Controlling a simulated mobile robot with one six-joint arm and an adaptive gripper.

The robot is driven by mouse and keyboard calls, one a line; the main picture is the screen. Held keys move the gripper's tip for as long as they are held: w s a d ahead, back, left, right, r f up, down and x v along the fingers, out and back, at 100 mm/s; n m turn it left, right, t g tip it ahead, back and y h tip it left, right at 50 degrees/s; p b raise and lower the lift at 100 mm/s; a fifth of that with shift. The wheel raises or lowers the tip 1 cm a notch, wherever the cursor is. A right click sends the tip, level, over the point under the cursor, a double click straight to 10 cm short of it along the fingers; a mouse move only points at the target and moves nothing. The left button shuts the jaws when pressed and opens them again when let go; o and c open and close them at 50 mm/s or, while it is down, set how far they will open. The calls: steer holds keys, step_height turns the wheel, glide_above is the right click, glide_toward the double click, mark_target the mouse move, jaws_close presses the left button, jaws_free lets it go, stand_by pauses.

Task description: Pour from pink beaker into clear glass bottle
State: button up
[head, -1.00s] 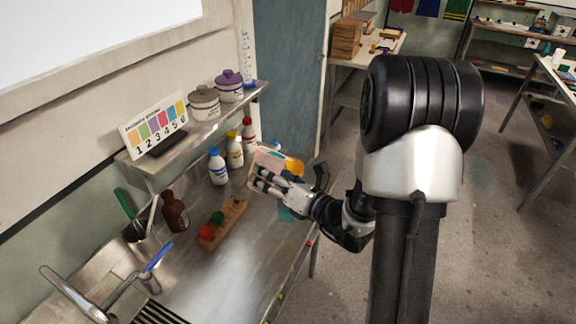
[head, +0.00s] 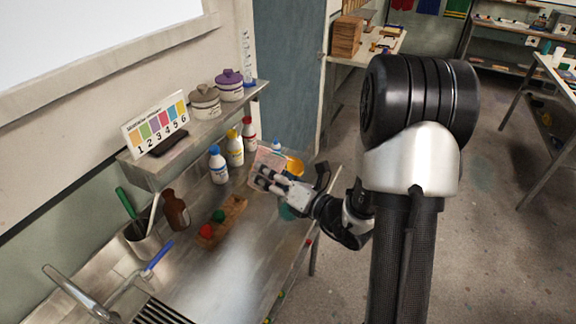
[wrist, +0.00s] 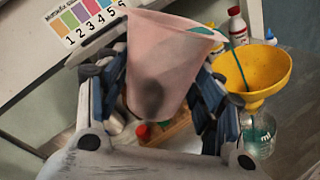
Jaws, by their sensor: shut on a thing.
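The pink beaker (wrist: 155,60) is gripped between the fingers of my gripper (wrist: 152,100). It also shows in the head view (head: 265,173), partly covered by the fingers. Teal liquid shows at its rim, on the right in the wrist view. A thin teal streak runs from near its lip down into a yellow funnel (wrist: 262,72). The funnel sits in the neck of the clear glass bottle (wrist: 262,132), which holds some teal liquid. In the head view the funnel (head: 295,166) shows just right of the beaker, and my gripper (head: 268,178) hides part of that area.
Blue-, yellow- and red-capped bottles (head: 235,150) stand along the back of the steel bench (head: 235,265). A wooden rack (head: 222,222) with red and green items lies left of my gripper. A shelf with two lidded pots (head: 205,104) overhangs the back.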

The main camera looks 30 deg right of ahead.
steer(key=shift+d+f+m+p, duration=0.1)
steer(key=shift+d+m+p, duration=0.05)
steer(key=shift+m+p, duration=0.35)
stand_by(0.8)
steer(key=shift+r+m+g+p, duration=0.3)
steer(key=shift+r+m+p, duration=0.4)
steer(key=shift+p, duration=0.55)
stand_by(1.5)
steer(key=shift+f+m+p, duration=0.3)
steer(key=shift+m, duration=0.2)
stand_by(1.0)
